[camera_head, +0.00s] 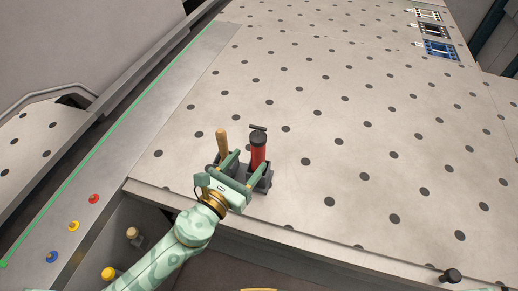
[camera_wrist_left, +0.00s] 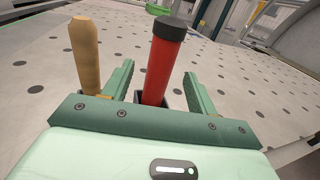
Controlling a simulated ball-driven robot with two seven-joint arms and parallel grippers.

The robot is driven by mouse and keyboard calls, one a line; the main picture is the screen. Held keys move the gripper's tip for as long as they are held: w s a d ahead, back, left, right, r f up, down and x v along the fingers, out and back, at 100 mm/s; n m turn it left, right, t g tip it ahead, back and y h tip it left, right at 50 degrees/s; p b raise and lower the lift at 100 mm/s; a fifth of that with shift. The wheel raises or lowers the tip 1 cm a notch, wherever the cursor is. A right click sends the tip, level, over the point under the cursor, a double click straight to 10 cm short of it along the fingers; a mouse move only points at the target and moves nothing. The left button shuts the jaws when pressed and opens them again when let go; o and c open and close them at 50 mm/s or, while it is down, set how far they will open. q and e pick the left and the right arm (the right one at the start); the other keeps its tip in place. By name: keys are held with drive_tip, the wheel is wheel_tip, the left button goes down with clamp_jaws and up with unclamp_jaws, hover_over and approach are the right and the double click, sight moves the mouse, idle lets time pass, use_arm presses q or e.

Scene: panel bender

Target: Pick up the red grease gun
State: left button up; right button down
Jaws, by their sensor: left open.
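The red grease gun (camera_head: 258,154) stands upright in a dark holder (camera_head: 263,184) near the front edge of the perforated table. It has a black cap and a dark bar at its top. My left gripper (camera_head: 243,160) is open, with its fingers pointing at the grease gun. In the left wrist view the red grease gun (camera_wrist_left: 162,62) stands between the two green fingers of the left gripper (camera_wrist_left: 160,85), with gaps visible on both sides. My right gripper is not in view.
A wooden handle (camera_head: 222,143) stands in a holder just left of the grease gun, close by the left finger; it also shows in the wrist view (camera_wrist_left: 85,50). Several coloured buttons (camera_head: 93,198) are at lower left. Framed panels (camera_head: 434,31) lie far right. The table middle is clear.

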sight(254, 154)
use_arm(q)
drive_tip(key=shift+w+d+r, duration=0.2)
drive_tip(key=shift+w+d, duration=0.2)
drive_tip(key=shift+w, duration=0.05)
drive_tip(key=x, duration=0.4)
drive_tip(key=shift+w+d, duration=0.2)
drive_tip(key=shift+s+a, duration=0.1)
drive_tip(key=c, duration=0.4)
clamp_jaws()
